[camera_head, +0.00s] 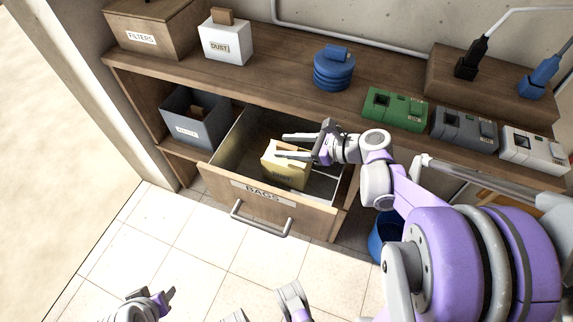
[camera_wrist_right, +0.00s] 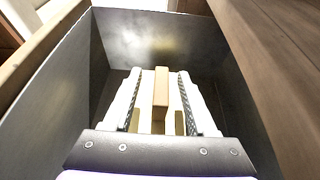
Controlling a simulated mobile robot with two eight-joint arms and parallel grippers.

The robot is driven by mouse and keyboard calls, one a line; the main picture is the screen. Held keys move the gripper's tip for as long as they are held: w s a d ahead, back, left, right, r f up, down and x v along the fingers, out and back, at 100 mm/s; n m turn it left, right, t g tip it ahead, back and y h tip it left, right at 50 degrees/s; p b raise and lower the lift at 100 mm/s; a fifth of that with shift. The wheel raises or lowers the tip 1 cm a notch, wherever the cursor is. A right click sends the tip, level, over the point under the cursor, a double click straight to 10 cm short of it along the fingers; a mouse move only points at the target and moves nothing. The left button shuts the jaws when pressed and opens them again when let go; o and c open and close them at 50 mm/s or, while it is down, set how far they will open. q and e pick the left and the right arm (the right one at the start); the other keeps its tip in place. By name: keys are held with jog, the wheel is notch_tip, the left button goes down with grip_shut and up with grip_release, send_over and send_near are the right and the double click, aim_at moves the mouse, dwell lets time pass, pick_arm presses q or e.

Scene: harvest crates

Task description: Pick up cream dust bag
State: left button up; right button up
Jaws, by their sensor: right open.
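The cream dust bag (camera_head: 287,171), a boxy yellowish bag with a label, stands inside the open drawer marked BAGS (camera_head: 270,197). In the right wrist view the bag (camera_wrist_right: 206,103) shows pale with a tan strip (camera_wrist_right: 161,88) along its top. My right gripper (camera_head: 280,146) is open over the bag. In the wrist view its two fingers (camera_wrist_right: 159,100) lie on either side of the tan strip, with gaps. The fingers hide part of the bag. My left gripper (camera_head: 154,295) is low at the bottom left, away from the drawer; its opening is unclear.
A white DUST bag (camera_head: 226,43), a FILTERS box (camera_head: 148,33) and a blue round item (camera_head: 333,72) stand on the shelf top. A grey bin (camera_head: 194,122) sits left of the drawer. Green, grey and white devices (camera_head: 394,108) stand at right. Drawer walls surround the bag.

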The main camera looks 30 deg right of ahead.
aim_at(277, 145)
jog(key=b+x, duration=0.1)
jog(key=x, duration=0.4)
jog(key=shift+w, duration=0.25)
grip_shut()
dwell(1.2)
